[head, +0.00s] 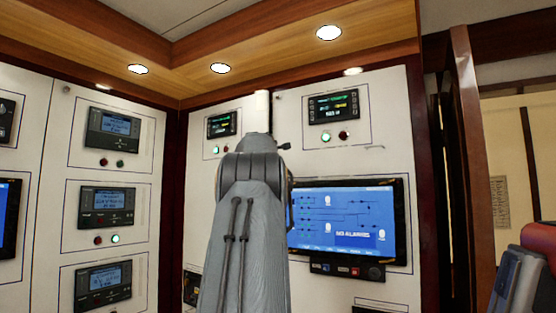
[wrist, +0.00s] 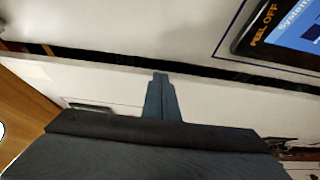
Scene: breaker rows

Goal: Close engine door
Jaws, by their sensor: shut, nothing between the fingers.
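White cabinet panels face me in the head view. One white door panel (head: 378,115), right of my arm, carries a small display and a large blue screen; I cannot tell for certain that it is the engine door. A narrower white panel (head: 203,165) stands left of my arm. My arm hides much of the boundary between them, and my gripper is hidden there too. In the wrist view my gripper (wrist: 160,76) is shut and empty. Its tips point at a dark gap (wrist: 215,75) between two white panels; I cannot tell whether they touch.
Several meters sit on the left wall panel (head: 60,130). A wood trim with ceiling lights (head: 329,33) runs above. A wooden post (head: 472,150) and a red-and-blue seat-like object (head: 525,270) stand at right.

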